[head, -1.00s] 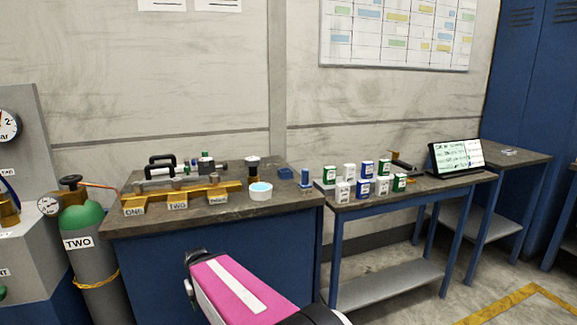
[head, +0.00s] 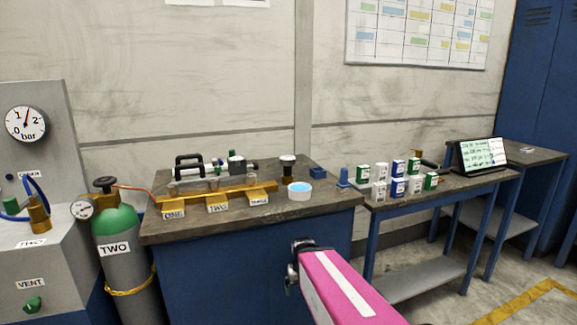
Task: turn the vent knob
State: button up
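The vent knob (head: 33,304) is a small green knob low on the front of the grey panel at the far left. A white label reading VENT (head: 30,283) sits just above it. My pink arm (head: 340,285) reaches up from the bottom centre of the head view, well to the right of the knob. My gripper (head: 300,250) seems to be at the dark far end of the arm, in front of the blue bench. Its fingers are too small and turned away to tell whether they are open or shut.
A pressure gauge (head: 26,124) is on the grey panel. A grey cylinder with a green top (head: 117,221), labelled TWO, stands between panel and bench. The dark-topped bench (head: 330,205) carries a yellow labelled rack (head: 217,208). A second table (head: 440,193) with small boxes stands right.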

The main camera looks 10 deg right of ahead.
aim_at(32, 305)
jog(key=u, duration=2.05)
